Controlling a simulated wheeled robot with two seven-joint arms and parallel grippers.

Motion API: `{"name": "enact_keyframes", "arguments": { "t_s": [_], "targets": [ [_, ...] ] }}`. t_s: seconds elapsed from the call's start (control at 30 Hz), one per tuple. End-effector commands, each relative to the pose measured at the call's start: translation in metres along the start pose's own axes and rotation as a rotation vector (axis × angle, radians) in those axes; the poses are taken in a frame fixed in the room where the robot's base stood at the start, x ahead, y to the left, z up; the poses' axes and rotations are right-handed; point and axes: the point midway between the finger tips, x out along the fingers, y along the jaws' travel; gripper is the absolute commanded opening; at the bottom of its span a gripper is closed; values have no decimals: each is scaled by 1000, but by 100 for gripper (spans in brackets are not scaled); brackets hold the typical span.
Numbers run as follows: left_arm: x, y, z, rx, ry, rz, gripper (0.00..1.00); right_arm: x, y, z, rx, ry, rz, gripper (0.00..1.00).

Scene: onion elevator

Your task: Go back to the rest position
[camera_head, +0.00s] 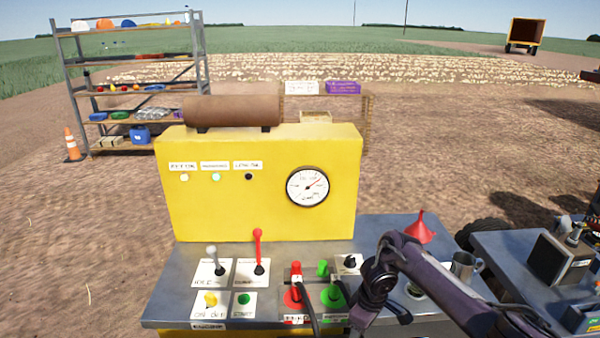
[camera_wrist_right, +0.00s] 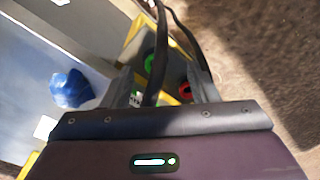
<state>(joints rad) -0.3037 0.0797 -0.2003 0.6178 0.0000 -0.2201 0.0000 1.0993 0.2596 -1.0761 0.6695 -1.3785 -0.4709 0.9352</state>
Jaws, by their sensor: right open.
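My right arm (camera_head: 440,279) enters the head view from the lower right and bends down over the front of the grey control bench (camera_head: 405,228). In the right wrist view my right gripper (camera_wrist_right: 162,80) has its two fingers apart. Black cables (camera_wrist_right: 162,45) pass across the space between them, and I cannot tell whether the fingers touch them. A green connector (camera_wrist_right: 151,63) and a red connector (camera_wrist_right: 185,89) show beyond the fingers. In the head view the red connector (camera_head: 297,297) and green connector (camera_head: 333,297) sit at the bench front. My left gripper is not in view.
A yellow panel (camera_head: 260,215) with a gauge (camera_head: 308,186) stands behind several levers and buttons. A red funnel (camera_head: 419,228) and metal cup (camera_head: 464,268) stand to the right. A shelf (camera_head: 60,90) and traffic cone (camera_head: 71,146) are far left on open ground.

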Motion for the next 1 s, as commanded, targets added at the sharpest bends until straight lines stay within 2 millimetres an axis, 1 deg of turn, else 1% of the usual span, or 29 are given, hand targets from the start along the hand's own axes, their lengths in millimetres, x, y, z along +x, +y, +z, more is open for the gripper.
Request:
{"name": "enact_keyframes", "arguments": {
  "t_s": [0.03,0.17,0.27,0.37,0.47,0.5,0.57,0.6,0.67,0.7,0.77,0.8,0.87,0.9,0.97,1.0],
  "targets": [
    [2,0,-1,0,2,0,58,12,-6,0,2,12,-16,53],
    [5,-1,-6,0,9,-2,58,42,-22,-4,10,57,-57,53],
    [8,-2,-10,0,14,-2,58,72,-38,-6,22,102,-94,53],
    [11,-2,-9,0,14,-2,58,108,-58,-7,46,156,-135,53],
    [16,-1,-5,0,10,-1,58,154,-83,-1,89,219,-176,53],
    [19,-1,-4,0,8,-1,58,176,-94,3,114,248,-191,53],
    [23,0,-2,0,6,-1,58,212,-113,15,165,289,-207,53],
    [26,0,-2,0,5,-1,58,237,-126,26,204,313,-212,53],
    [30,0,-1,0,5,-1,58,273,-144,48,268,339,-207,53],
    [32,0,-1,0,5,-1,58,296,-154,65,311,349,-196,53],
    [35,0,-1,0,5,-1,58,326,-170,95,372,350,-172,53],
    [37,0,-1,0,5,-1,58,345,-180,117,410,343,-153,53],
    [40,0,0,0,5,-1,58,369,-196,152,461,325,-120,53],
    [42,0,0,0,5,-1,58,384,-206,177,493,306,-95,53],
    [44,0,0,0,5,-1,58,403,-223,215,535,272,-59,53],
    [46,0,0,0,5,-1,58,414,-234,241,559,247,-35,53]
  ]
}}
